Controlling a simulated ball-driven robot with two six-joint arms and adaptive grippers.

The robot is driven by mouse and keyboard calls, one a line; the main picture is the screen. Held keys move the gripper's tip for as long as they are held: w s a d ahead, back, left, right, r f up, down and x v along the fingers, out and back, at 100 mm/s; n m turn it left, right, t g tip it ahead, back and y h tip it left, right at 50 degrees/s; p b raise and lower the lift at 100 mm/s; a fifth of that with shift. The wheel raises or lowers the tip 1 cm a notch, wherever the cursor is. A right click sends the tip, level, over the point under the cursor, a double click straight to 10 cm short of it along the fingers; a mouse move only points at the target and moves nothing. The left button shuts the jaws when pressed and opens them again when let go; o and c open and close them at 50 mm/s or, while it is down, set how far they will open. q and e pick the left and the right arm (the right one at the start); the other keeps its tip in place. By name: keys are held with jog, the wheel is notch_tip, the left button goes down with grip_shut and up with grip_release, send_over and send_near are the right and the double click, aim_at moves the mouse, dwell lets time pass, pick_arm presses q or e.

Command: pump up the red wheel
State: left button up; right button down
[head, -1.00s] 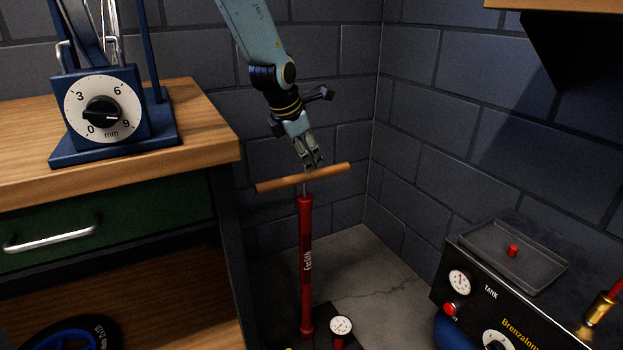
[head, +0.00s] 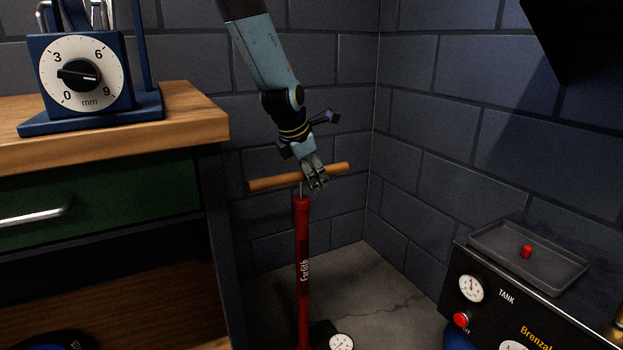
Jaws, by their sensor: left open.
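The red floor pump (head: 302,250) stands upright on the floor by the bench's right end. Its wooden cross handle (head: 272,183) sits just above the barrel, with a short bit of rod showing. The pump's gauge (head: 341,342) is at the bottom edge. My left gripper (head: 317,186) is open at the right half of the handle, its fingers overlapping it in the picture; I cannot tell whether they touch it. My right gripper is not in view. No red wheel shows; a dark tyre with a blue rim (head: 55,341) is partly cut off on the bench's lower shelf.
A wooden bench (head: 190,115) with a green drawer (head: 110,212) stands left. A blue dial device (head: 80,78) is on it. A black compressor unit (head: 490,300) with a tray (head: 555,268) and red cap (head: 526,251) stands right. Block walls close off the corner behind the pump.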

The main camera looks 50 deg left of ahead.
pick_arm(q)
jog(key=shift+c, duration=0.4)
grip_shut()
jog(key=shift+r, duration=0.1)
